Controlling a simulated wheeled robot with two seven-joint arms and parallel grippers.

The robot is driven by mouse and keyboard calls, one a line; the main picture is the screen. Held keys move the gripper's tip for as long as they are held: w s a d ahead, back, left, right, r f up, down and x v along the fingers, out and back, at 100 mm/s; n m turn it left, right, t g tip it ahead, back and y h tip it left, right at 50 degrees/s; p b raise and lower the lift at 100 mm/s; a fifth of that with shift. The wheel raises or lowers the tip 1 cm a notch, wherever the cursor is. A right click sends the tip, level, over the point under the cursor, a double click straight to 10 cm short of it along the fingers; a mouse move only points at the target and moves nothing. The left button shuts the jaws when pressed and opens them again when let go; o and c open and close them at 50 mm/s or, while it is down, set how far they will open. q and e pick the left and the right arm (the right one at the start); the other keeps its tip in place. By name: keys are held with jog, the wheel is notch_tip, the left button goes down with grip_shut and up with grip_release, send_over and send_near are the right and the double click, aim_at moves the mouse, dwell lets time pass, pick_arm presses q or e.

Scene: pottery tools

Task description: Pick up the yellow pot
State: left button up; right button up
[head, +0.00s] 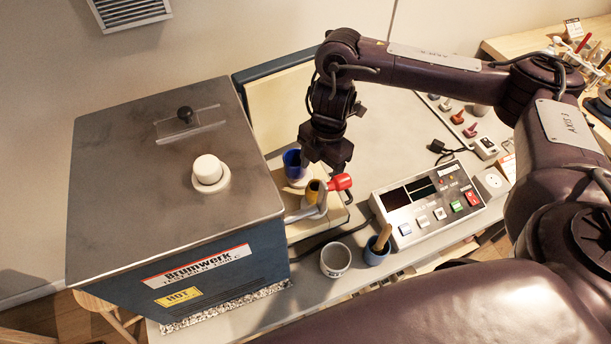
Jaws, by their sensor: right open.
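The yellow pot (312,191) is small and stands on a pale slab beside the kiln, partly covered by a grey object around it. My right gripper (323,168) points down from above, open, just behind and above the yellow pot. Its fingers are close to a blue pot (293,163) on the left and a red-ended object (341,182) on the right. I cannot tell whether the fingers touch anything. My left gripper is not in view.
A large kiln (150,200) with a white knob fills the left. A control box (425,205) stands to the right. A grey cup (335,260) and a blue cup (377,250) holding a wooden-handled tool stand in front. Small tools lie at the back right.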

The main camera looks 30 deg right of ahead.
aim_at(316, 192)
jog(key=shift+s+a+f, duration=0.1)
jog(key=shift+s+f, duration=0.05)
jog(key=shift+f, duration=0.45)
jog(key=shift+s+a+f, duration=0.15)
jog(key=shift+s+f, duration=0.4)
jog(key=f, duration=0.2)
jog(key=a+f, duration=0.1)
jog(key=f, duration=0.1)
jog(key=shift+w, duration=0.25)
jog(key=shift+f, duration=0.3)
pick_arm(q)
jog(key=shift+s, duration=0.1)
pick_arm(e)
jog(key=shift+s, duration=0.1)
jog(key=shift+c, duration=0.3)
jog(key=c, duration=1)
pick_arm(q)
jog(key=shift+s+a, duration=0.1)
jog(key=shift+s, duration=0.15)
pick_arm(e)
jog(key=shift+c, duration=0.2)
jog(key=shift+r, duration=0.1)
